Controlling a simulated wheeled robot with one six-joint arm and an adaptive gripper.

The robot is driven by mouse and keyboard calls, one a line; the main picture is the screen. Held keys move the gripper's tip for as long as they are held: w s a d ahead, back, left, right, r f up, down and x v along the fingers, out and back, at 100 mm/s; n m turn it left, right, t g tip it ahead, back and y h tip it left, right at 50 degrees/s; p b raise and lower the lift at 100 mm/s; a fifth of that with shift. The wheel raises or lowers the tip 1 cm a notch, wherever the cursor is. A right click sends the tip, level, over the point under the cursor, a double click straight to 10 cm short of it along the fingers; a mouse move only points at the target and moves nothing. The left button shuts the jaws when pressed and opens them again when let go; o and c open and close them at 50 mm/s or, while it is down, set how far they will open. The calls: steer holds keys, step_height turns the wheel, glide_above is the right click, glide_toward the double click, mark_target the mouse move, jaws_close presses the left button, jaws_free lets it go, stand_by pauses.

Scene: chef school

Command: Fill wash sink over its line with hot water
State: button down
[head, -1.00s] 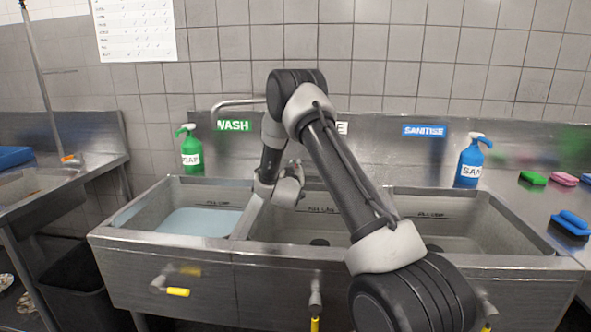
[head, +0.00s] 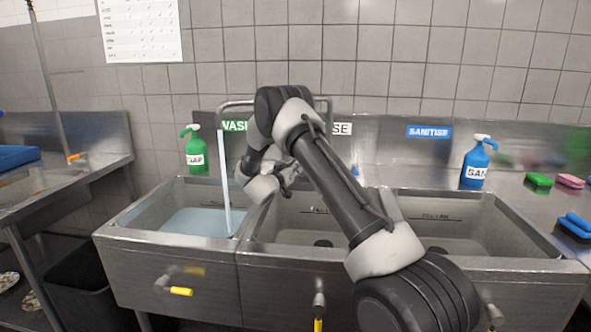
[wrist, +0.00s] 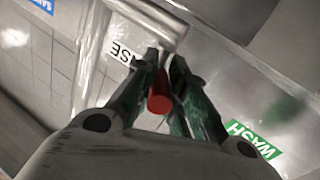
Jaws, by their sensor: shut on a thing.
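The wash sink (head: 125,222) is the left basin, under the green WASH label (head: 233,126). Pale blue water (head: 192,222) lies in it. A water stream (head: 224,180) falls from the metal spout (head: 236,103) into its right part. I cannot make out its fill line clearly. My gripper (head: 288,178) is at the back of the sinks, right of the stream, partly hidden by my arm in the head view. In the wrist view my gripper (wrist: 163,62) is shut on a red tap handle (wrist: 160,104). The tap's body is hidden.
A green soap bottle (head: 196,152) and a blue sanitiser bottle (head: 474,163) stand behind the sinks. Yellow-ended levers (head: 181,291) stick out from the sink fronts. Colored sponges (head: 538,182) lie on the right counter. The middle and right basins hold no visible water.

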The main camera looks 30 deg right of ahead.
steer(key=c, duration=1.4)
jaws_free()
steer(key=shift+f, duration=0.15)
steer(key=v, duration=1.2)
